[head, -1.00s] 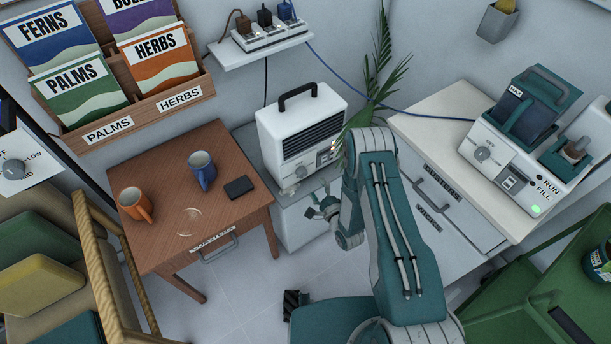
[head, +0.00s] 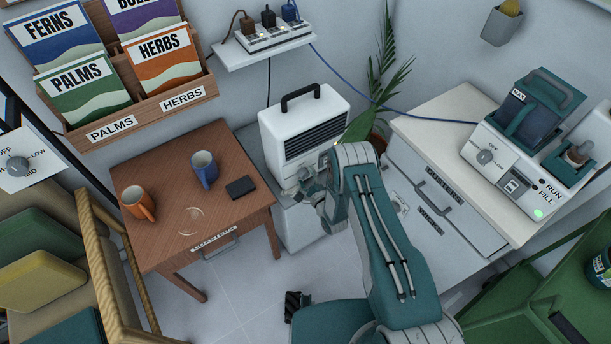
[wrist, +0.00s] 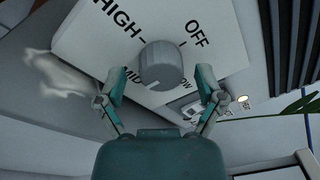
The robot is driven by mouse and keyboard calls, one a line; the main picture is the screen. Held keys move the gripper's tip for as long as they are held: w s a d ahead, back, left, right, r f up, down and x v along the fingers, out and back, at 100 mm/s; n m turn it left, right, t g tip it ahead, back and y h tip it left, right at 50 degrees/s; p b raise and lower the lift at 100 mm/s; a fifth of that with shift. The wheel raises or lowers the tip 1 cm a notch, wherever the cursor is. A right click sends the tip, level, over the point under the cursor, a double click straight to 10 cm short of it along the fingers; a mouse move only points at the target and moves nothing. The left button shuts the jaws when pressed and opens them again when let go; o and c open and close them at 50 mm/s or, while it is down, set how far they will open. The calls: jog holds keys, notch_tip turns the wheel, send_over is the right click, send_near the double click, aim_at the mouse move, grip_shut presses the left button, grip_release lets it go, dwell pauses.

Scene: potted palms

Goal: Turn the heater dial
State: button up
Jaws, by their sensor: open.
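The white heater (head: 328,107) has a black top handle and dark vents, and stands on a low grey cabinet behind the wooden table. In the wrist view its round grey dial (wrist: 161,66) sits on a white panel (wrist: 92,38) marked OFF, HIGH, MID and LOW, partly covered. My gripper (wrist: 158,76) is open, with one finger on each side of the dial. I cannot tell whether the fingers touch it, nor where its pointer is set. In the head view my gripper (head: 305,186) is at the heater's lower front and hides the dial.
The wooden table (head: 160,225) to the left bears an orange mug (head: 137,203), a blue mug (head: 204,169) and a dark flat object (head: 241,187). A potted palm (head: 385,85) is close on the heater's right. Another dial (head: 17,167) is at far left.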

jog(key=shift+w+a, duration=0.1)
jog(key=c, duration=1.1)
jog(key=shift+c, duration=0.2)
jog(key=shift+f, duration=0.1)
